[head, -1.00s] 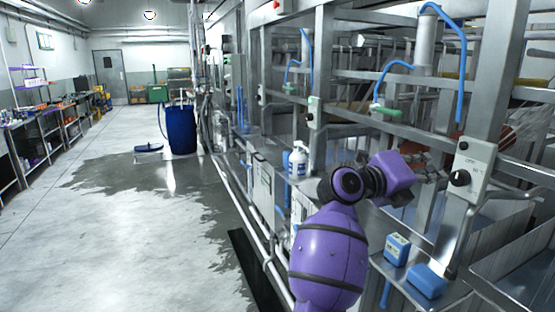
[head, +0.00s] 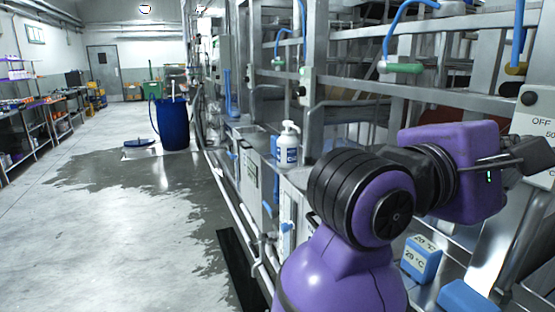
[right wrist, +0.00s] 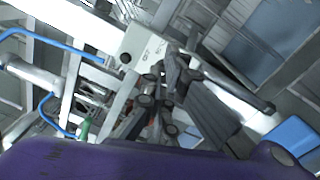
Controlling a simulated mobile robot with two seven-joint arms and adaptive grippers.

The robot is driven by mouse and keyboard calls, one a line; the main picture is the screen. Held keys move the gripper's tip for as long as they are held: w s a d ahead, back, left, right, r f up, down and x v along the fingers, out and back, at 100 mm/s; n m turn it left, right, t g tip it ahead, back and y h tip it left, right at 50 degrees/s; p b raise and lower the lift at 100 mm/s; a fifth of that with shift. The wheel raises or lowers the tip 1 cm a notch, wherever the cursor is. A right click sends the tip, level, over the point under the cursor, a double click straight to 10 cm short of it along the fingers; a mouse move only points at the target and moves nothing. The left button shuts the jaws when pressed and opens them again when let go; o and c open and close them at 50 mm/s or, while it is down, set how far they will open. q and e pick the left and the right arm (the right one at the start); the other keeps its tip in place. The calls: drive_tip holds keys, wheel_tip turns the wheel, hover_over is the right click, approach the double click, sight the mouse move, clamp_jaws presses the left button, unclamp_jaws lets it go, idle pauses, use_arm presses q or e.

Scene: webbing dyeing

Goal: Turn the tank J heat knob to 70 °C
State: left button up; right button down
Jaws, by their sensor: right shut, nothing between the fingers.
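The pale grey control box (head: 537,125) stands at the right edge of the head view, with "OFF" and "50" printed on it and a round black part (head: 529,98) near its top. My right gripper (head: 538,158) is shut and empty, its black fingers in front of the box's lower face. They hide the heat knob area; contact cannot be told. In the right wrist view the box (right wrist: 139,42) shows beyond the dark fingers (right wrist: 165,85), with a round black part (right wrist: 126,58). No tank letter is readable. My left gripper is not in view.
Two blue blocks, one labelled about 29 °C (head: 421,258) and one plain (head: 465,297), sit below my right arm. A white pump bottle (head: 288,147) stands left of it. Metal frame rails (head: 400,95) lie behind.

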sight(552, 143)
drive_tip(key=d+m, duration=0.1)
drive_tip(key=d, duration=0.1)
drive_tip(key=w+d+m, duration=0.1)
drive_tip(key=d, duration=0.1)
drive_tip(key=w+d+m+p, duration=0.1)
drive_tip(key=d, duration=0.1)
drive_tip(key=shift+d+f, duration=0.15)
drive_tip(key=shift+f, duration=0.15)
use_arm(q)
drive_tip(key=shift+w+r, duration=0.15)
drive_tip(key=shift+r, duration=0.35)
use_arm(e)
drive_tip(key=shift+r, duration=0.1)
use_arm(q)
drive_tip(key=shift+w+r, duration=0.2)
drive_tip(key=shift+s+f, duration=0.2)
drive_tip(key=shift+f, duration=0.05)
use_arm(e)
drive_tip(key=shift+w, duration=0.1)
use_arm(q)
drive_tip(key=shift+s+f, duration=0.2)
use_arm(e)
drive_tip(key=shift+w, duration=0.15)
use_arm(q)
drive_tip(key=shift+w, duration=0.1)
